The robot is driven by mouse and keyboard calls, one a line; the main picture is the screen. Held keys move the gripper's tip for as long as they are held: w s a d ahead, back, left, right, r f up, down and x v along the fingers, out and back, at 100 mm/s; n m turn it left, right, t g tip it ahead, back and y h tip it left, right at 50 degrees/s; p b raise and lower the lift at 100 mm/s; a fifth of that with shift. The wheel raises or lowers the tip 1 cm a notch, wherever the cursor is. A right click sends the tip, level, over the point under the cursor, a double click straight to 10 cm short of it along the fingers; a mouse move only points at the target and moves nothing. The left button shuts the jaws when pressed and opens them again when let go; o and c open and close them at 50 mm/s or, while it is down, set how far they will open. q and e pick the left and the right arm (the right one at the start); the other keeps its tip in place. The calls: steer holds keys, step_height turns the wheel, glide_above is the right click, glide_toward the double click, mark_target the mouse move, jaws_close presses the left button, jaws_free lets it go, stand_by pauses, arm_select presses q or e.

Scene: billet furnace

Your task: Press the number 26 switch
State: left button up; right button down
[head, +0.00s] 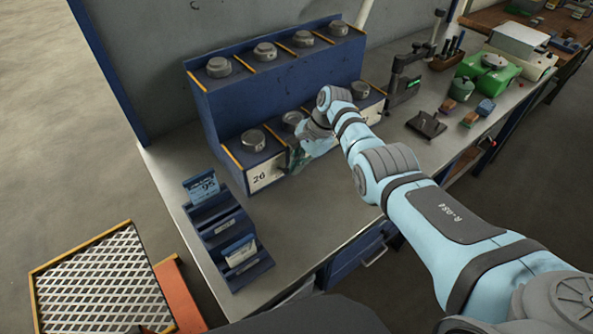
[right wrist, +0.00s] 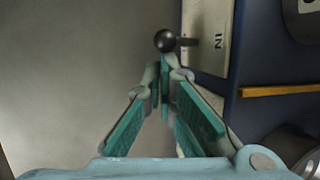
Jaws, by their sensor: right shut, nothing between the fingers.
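A white label reading 26 (head: 259,178) is on the lower front left of the blue two-tier rack (head: 228,105). My right gripper (head: 297,160) is in front of the rack, just right of this label in the head view. In the right wrist view its teal fingers (right wrist: 164,76) are shut and empty, with their tips just below a black ball-ended switch lever (right wrist: 165,40). I cannot tell whether they touch it. The lever stands out from a white label plate (right wrist: 207,35) whose marks are sideways and partly cut off, so its number is unclear. My left gripper is not in view.
Round metal canisters (head: 218,67) stand on both tiers between orange dividers. A blue card holder (head: 228,228) stands on the grey bench at front left. A black stand (head: 405,75) and green scale (head: 487,73) are to the right. The bench before the rack is clear.

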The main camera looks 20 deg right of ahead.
steer(key=shift+w+d+r+p, duration=0.1)
steer(key=shift+r+p, duration=0.6)
